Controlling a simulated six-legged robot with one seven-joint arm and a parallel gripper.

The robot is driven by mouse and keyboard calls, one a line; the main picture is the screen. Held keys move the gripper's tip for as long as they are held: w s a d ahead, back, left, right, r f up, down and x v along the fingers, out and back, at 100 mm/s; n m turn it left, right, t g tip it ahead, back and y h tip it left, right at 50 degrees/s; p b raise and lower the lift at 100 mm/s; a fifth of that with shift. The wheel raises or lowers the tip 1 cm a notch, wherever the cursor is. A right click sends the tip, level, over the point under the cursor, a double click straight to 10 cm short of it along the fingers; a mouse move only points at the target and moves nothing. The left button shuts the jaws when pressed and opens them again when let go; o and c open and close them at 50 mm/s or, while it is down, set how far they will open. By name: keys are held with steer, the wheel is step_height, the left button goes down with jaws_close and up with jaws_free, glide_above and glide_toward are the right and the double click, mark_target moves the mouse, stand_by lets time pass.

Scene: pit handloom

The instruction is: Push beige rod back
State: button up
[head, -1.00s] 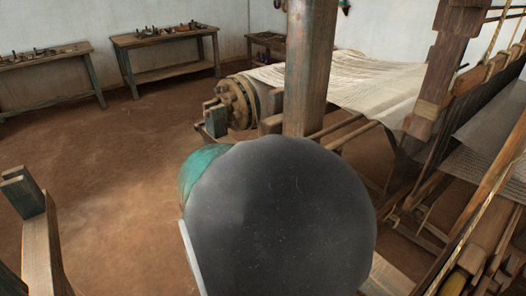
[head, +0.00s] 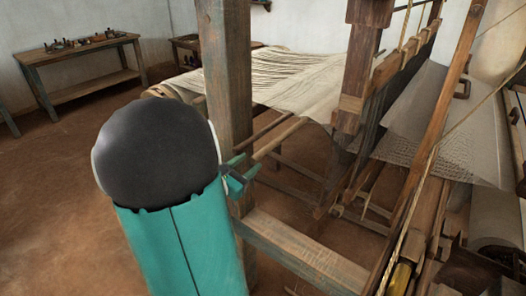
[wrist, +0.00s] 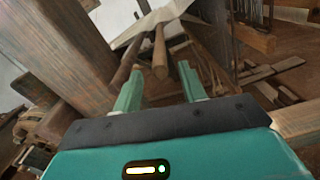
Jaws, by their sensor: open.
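Two wooden rods run side by side from the loom's near side toward the cloth. The lighter, beige rod (head: 281,138) has its near end just beyond my gripper (head: 243,176) in the head view. In the wrist view the beige rod (wrist: 160,58) shows end-on between the two green fingertips of my gripper (wrist: 160,74). The fingers are apart and nothing is held. I cannot tell whether a finger touches the rod. The darker rod (wrist: 125,62) lies just left of it.
A thick wooden post (head: 226,75) stands close beside my gripper, on its left. A horizontal beam (head: 300,250) runs below. Stretched pale cloth (head: 300,82) lies behind the rods. Open floor (head: 50,190) and a workbench (head: 85,68) are at the left.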

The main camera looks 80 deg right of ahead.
mark_target(263, 149)
steer(key=x, duration=0.8)
jaws_close()
